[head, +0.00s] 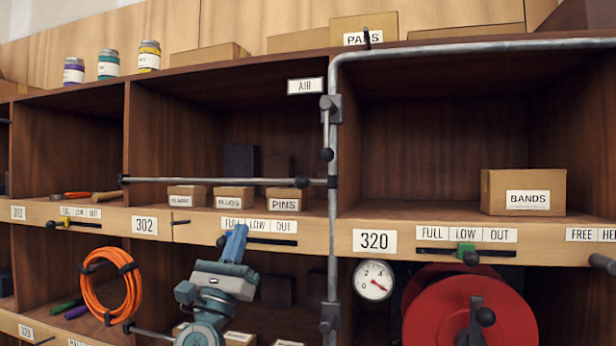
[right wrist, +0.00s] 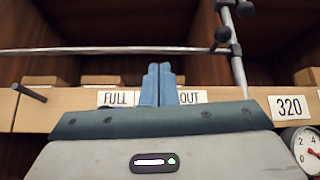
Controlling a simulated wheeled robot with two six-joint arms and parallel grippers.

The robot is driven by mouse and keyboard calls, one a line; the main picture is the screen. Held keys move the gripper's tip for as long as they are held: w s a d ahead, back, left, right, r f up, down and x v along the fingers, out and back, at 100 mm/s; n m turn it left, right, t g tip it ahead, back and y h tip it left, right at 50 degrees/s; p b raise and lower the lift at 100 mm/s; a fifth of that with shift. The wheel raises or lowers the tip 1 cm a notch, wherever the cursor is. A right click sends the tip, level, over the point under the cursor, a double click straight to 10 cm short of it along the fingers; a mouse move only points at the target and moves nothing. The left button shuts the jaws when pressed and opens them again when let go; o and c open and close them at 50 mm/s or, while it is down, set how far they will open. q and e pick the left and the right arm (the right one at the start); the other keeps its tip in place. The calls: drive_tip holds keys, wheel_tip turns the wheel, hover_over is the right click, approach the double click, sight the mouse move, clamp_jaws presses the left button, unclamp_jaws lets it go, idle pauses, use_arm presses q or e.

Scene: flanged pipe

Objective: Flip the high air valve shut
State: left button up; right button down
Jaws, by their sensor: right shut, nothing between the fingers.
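The grey air pipe (head: 333,230) runs down the shelf front under the AIR label (head: 305,86). The high valve (head: 332,106) is a dark grey body on its upper part. A black lever knob (head: 327,155) is below that body, close beside the pipe, so the lever seems to lie along it. My right gripper (head: 236,236) is shut and empty, below and left of the high valve, in front of the FULL/LOW/OUT strip. Its blue fingers also show together in the right wrist view (right wrist: 158,84). My left gripper is not in view.
A horizontal pipe (head: 225,181) with another black knob (head: 302,182) joins the air pipe. A lower dark fitting (head: 329,316), a gauge (head: 374,280) and a red reel (head: 460,315) are lower down. A BANDS box (head: 523,192) sits at right. Space before the upper shelves looks free.

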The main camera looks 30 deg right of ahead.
drive_tip(key=s+r+m+g+y, duration=0.3)
drive_tip(key=r+m+g, duration=0.3)
drive_tip(key=r+m, duration=0.3)
drive_tip(key=s+a+r+m+g+y, duration=0.1)
drive_tip(key=s+r+m+g, duration=0.3)
drive_tip(key=r+m, duration=0.5)
drive_tip(key=m+g+y, duration=0.1)
drive_tip(key=m+g, duration=0.1)
drive_tip(key=m, duration=0.2)
drive_tip(key=shift+a+m+y, duration=0.2)
drive_tip(key=shift+m+y, duration=0.2)
drive_tip(key=shift+w, duration=0.1)
drive_tip(key=shift+d, duration=0.1)
drive_tip(key=s+d+p, duration=0.1)
drive_tip(key=d+p, duration=0.5)
drive_tip(key=d, duration=0.5)
drive_tip(key=shift+d, duration=0.3)
